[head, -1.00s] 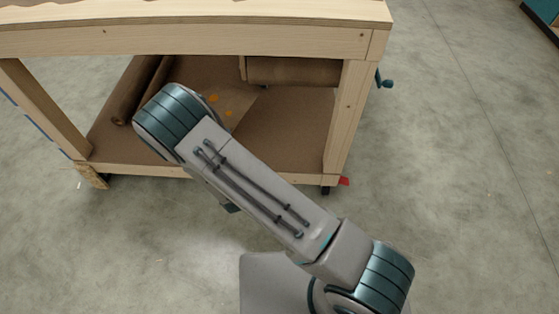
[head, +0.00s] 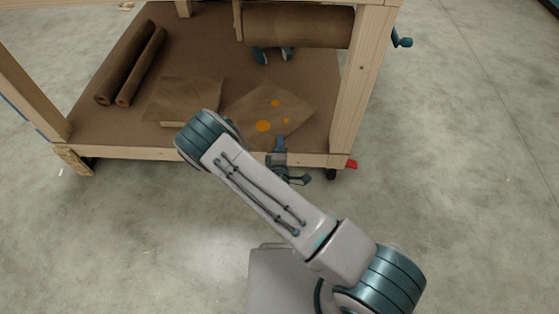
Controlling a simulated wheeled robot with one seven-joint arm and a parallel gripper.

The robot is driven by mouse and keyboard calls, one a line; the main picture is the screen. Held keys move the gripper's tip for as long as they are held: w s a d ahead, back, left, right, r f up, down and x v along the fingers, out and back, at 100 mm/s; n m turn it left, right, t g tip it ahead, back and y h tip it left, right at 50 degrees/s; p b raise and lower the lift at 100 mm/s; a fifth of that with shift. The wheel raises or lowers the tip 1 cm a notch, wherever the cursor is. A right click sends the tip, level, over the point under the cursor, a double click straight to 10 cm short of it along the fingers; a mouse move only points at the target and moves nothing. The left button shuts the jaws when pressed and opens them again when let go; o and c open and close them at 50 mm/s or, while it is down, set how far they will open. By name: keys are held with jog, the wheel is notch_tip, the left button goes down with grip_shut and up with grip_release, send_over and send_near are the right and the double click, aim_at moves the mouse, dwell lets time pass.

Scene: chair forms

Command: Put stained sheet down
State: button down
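The stained sheet (head: 296,104) is a brown, roughly diamond-shaped sheet with several orange spots. It is over the front middle of the brown lower shelf (head: 110,137) of a wooden bench, and looks flat. I cannot tell whether it rests fully on the shelf. My arm crosses the picture in front of the bench and hides part of the rail.
A stack of plain brown sheets (head: 186,97) lies left of the stained sheet. Two brown rolls (head: 138,65) lie further left. A large roll (head: 298,25) hangs above the shelf, with teal parts (head: 272,54) beneath it. Wooden legs (head: 364,85) bound the shelf.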

notch_tip(320, 180, down, 10)
jog(key=b, duration=0.4)
jog(key=shift+f, duration=0.2)
jog(key=c, duration=1.7)
grip_release()
jog(key=shift+r, duration=0.15)
